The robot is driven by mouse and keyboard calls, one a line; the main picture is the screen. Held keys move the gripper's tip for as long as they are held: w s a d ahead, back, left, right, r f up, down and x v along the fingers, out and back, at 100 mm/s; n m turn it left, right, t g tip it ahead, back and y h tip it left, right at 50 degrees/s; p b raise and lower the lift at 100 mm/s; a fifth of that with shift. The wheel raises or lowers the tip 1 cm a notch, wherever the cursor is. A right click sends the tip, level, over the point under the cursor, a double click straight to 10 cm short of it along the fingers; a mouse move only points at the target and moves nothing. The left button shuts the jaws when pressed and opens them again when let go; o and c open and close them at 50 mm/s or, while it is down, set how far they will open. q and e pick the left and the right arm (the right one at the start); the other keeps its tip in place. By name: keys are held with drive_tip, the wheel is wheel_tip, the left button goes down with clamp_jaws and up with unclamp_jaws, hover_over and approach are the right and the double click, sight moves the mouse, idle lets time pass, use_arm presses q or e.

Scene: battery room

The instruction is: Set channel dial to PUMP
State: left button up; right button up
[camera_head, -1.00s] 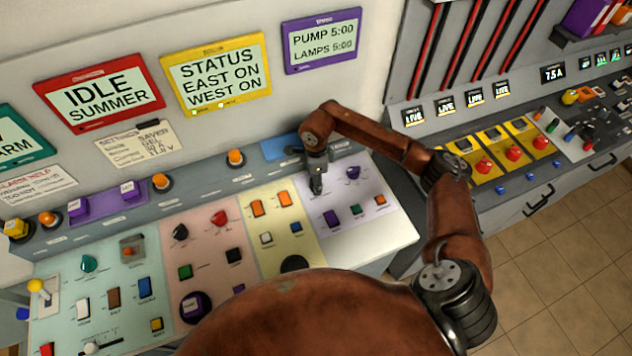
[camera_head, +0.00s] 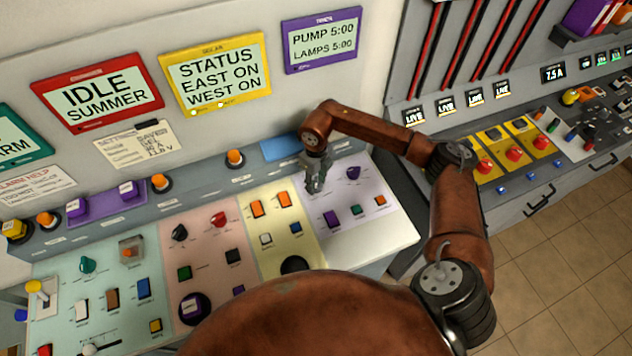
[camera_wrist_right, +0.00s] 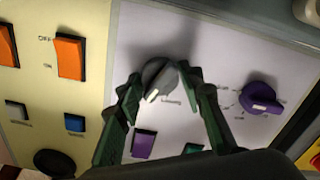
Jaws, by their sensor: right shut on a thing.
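A grey dial (camera_wrist_right: 158,78) with a white pointer mark stands on the lilac panel (camera_wrist_right: 190,40) in the right wrist view. Its pointer faces the lower left of that view. The small print near it is too blurred to read. My right gripper (camera_wrist_right: 158,82) is shut on this dial, a finger at each side. In the head view the right gripper (camera_head: 315,188) points down at the lilac panel and hides the dial. A purple dial (camera_head: 353,173) is to its right; it also shows in the wrist view (camera_wrist_right: 260,98). My left gripper is not in view.
A purple-framed display (camera_head: 322,42) above reads "PUMP 5:00, LAMPS 5:00". Orange switches (camera_head: 257,208) lie left on the yellow panel. Purple (camera_head: 331,218) and green (camera_head: 355,210) buttons sit in front. Bare panel lies between the two dials.

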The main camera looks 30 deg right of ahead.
sight(316, 182)
drive_tip(key=shift+m, duration=0.5)
drive_tip(key=o, duration=1.1)
drive_tip(key=shift+r, duration=0.1)
wheel_tip(316, 182, up, 12)
drive_tip(key=shift+f, duration=0.1)
idle(0.3)
